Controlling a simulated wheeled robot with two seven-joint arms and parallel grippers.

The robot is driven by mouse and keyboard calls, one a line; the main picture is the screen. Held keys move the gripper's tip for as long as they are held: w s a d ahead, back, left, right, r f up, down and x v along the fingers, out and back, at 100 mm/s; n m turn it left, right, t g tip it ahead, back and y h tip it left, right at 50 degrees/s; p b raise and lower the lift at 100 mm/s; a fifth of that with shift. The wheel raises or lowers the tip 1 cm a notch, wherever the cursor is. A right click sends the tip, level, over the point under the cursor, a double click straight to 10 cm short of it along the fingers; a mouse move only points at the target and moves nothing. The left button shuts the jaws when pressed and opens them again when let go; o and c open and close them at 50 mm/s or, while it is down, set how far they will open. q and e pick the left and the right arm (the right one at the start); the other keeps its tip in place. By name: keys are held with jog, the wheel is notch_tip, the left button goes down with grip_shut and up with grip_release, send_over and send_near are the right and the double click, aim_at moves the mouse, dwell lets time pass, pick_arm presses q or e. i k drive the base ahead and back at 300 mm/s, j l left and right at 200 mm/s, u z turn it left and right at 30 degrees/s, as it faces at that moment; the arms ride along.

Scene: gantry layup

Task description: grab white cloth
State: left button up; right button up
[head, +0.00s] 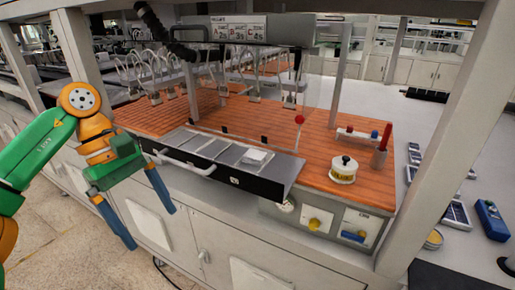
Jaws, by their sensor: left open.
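My left gripper (151,228) is at the left, in front of the cabinet and lower than the bench top. Its two blue fingers point down and stand wide apart, with nothing between them. It is well to the left of the white piece and apart from it. My right gripper is not in view.
Grey panels (201,146) lie in the tray, and a light handle (185,163) sticks out in front. A white pot with a black knob (343,169) and a red cylinder (380,159) stand to the right. Grey posts (440,140) frame the bench; floor is free at lower left.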

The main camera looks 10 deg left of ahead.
aim_at(255, 157)
jog(key=i, duration=1.2)
